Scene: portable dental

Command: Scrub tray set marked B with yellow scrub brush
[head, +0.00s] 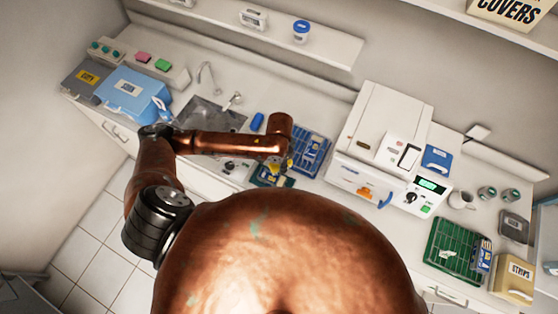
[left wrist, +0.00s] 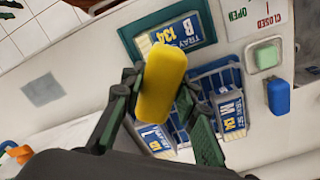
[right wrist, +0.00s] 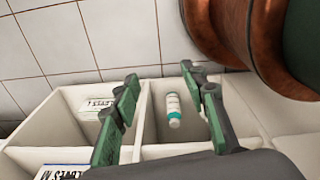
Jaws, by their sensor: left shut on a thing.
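The yellow scrub brush (left wrist: 163,82) is held between the green-padded fingers of my left gripper (left wrist: 160,92), which is shut on it. The tray set marked B (left wrist: 172,32), in a green frame with a blue label, lies on the counter just beyond the brush in the left wrist view. In the head view my left gripper (head: 275,165) is over this tray (head: 268,180), partly hiding it. Whether the brush touches the tray is unclear. My right gripper (right wrist: 160,100) is open and empty, above a white divided bin (right wrist: 60,103).
A blue rack (head: 314,142) with tray sets marked L (left wrist: 155,140) and M (left wrist: 230,115) stands close to tray B. A white-and-teal bottle (right wrist: 173,108) is in the bin.

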